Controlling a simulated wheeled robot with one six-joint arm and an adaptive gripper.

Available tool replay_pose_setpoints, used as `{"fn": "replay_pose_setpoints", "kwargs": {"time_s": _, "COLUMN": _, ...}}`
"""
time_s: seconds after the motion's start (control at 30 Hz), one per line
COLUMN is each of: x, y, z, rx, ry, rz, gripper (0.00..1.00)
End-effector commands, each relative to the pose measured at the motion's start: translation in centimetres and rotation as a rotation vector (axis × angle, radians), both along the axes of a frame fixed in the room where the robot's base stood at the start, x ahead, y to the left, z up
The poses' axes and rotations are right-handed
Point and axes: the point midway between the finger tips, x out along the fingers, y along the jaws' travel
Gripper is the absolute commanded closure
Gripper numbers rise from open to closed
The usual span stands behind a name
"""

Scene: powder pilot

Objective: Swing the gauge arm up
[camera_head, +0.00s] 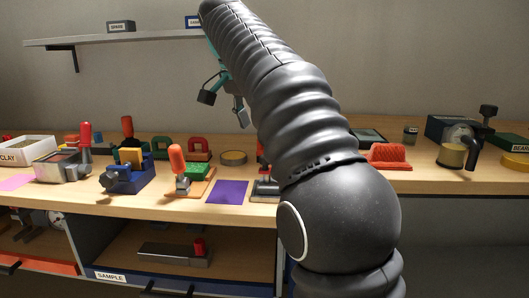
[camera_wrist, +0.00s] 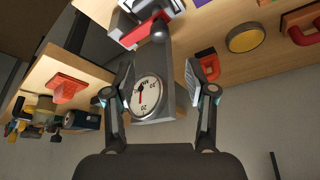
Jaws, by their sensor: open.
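A round white dial gauge (camera_wrist: 147,96) with a dark needle sits on a grey body in the wrist view. Near the body's far end is a red bar (camera_wrist: 139,34) with a dark ball (camera_wrist: 158,30) by it; I cannot tell which piece is the gauge arm. My gripper (camera_wrist: 160,86) is open, its fingers apart to the left and right of the dial side, with nothing held. In the head view my gripper (camera_head: 223,106) hangs above the bench, its fingers spread. My arm hides much of the middle, and a device with a red part (camera_head: 263,188) shows only partly beside it.
A wall shelf (camera_head: 155,36) hangs behind. An open compartment labelled SAMPLE (camera_head: 110,275) lies below.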

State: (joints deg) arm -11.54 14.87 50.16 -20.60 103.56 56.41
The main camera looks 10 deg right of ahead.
Motion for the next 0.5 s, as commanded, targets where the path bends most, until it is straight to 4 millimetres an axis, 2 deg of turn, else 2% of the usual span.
{"fn": "replay_pose_setpoints", "kwargs": {"time_s": 0.3, "x": 1.1, "y": -1.6, "z": -5.2, "rx": -0.001, "ry": 0.003, "rz": -0.001, "gripper": 0.44}}
{"fn": "replay_pose_setpoints", "kwargs": {"time_s": 0.5, "x": 1.8, "y": -2.4, "z": -7.5, "rx": 0.000, "ry": 0.002, "rz": -0.001, "gripper": 0.44}}
